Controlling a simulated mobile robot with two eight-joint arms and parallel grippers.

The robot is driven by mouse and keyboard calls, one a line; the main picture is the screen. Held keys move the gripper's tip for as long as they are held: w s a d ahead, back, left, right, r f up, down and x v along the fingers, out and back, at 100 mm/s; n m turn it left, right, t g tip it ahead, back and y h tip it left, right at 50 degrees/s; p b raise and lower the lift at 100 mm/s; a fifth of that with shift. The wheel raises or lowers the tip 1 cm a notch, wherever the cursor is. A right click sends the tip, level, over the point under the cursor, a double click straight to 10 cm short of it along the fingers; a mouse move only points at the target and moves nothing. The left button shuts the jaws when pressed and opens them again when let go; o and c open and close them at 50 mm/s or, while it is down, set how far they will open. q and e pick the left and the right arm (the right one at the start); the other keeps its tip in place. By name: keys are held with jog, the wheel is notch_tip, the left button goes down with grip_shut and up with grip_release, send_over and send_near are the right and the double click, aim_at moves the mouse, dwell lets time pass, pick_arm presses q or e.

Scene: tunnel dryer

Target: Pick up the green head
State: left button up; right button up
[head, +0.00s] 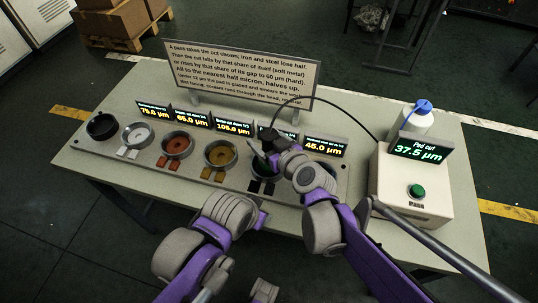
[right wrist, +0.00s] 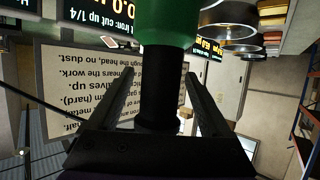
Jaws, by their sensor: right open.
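The green head shows large at the top of the right wrist view (right wrist: 165,22), with a black stem (right wrist: 160,90) below it. In the head view a small green part of it (head: 258,151) shows beside my right gripper (head: 270,150), mostly hidden by the gripper and wrist. My right gripper is open, and it also shows in the right wrist view (right wrist: 160,92). Its two fingers stand on either side of the black stem, with gaps visible. My left arm is folded at the lower left of the head view, and I cannot make out its fingers.
A grey strip (head: 96,146) on the table (head: 140,212) holds several round cups with number displays behind. A sign (head: 240,72) stands behind them. A white box (head: 400,195) with a green button (head: 416,190) and a blue-capped bottle (head: 419,118) stand at right. A black cable arcs overhead.

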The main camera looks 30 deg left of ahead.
jog(key=shift+w+a+f, duration=0.3)
jog(key=shift+w+a, duration=0.05)
jog(key=shift+a, duration=0.15)
grip_shut()
dwell(1.1)
